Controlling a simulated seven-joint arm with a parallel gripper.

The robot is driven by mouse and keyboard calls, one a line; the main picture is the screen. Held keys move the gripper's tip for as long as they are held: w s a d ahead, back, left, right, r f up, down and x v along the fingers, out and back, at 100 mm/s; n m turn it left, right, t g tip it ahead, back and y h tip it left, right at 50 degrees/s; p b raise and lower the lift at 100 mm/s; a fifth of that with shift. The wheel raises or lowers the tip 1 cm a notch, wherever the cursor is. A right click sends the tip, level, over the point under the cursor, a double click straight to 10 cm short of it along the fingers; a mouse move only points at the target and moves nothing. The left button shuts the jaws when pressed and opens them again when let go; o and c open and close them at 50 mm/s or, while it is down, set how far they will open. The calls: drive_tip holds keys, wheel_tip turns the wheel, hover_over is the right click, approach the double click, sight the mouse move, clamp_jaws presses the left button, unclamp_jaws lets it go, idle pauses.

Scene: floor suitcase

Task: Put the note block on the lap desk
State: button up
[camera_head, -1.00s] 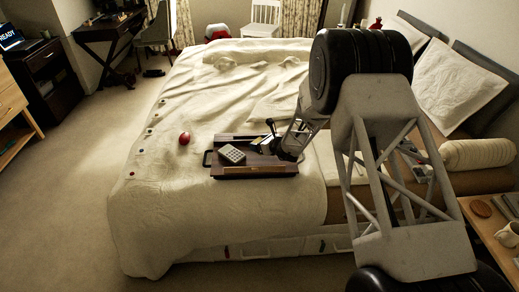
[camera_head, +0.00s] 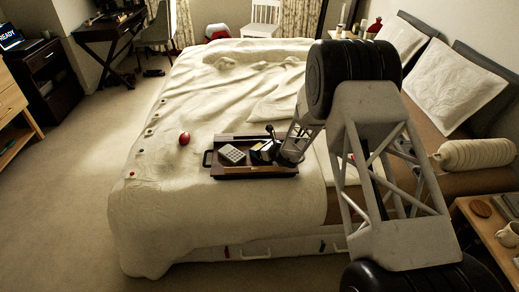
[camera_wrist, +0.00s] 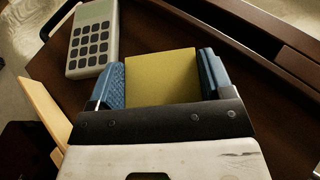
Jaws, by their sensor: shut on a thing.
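The note block (camera_wrist: 160,78) is a yellow square block between the two blue finger pads of my gripper (camera_wrist: 158,80) in the wrist view. The gripper is shut on it. The lap desk (camera_head: 255,172) is a dark brown tray with a raised rim and a side handle, lying on the bed. Its dark surface (camera_wrist: 145,30) shows behind the block in the wrist view. In the head view my gripper (camera_head: 264,151) is low over the right half of the lap desk. I cannot tell whether the block touches the surface.
A grey calculator (camera_head: 233,153) lies on the left of the lap desk, close to my gripper; it also shows in the wrist view (camera_wrist: 93,38). A light wooden strip (camera_wrist: 44,105) is at the left there. A red ball (camera_head: 184,138) lies on the bed, left of the lap desk.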

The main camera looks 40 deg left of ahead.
drive_tip(key=shift+f, duration=0.15)
drive_tip(key=o, duration=0.9)
drive_tip(key=shift+o, duration=0.2)
drive_tip(key=shift+d, duration=0.1)
drive_tip(key=shift+r+v, duration=0.2)
drive_tip(key=shift+v, duration=5.75)
